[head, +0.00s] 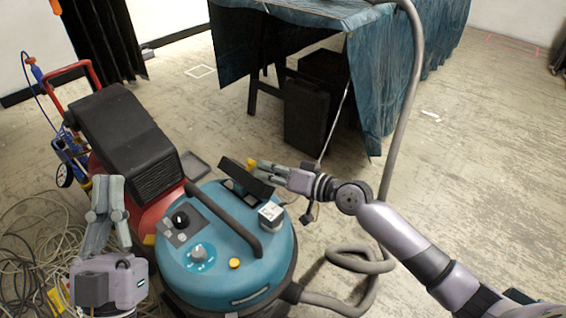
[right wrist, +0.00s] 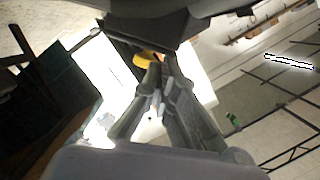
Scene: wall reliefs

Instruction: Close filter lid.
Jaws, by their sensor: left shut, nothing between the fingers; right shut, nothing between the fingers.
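The teal vacuum (head: 215,265) stands in the middle of the head view. Its black filter lid (head: 246,178) is tilted up at the back of the top, with a yellow tab (head: 251,164) on its raised side. My right gripper (head: 262,170) is shut and empty, its fingertips close to the tab and lid; touching or not, I cannot tell. In the right wrist view its fingers (right wrist: 160,80) are together just below the yellow tab (right wrist: 148,58), under a dark edge. My left gripper (head: 110,187) is shut, pointing up, left of the vacuum.
A grey hose (head: 360,262) coils at right. A red and black machine (head: 125,150) stands behind left. Cables (head: 35,240) lie at left. A blue-draped table (head: 375,80) stands behind.

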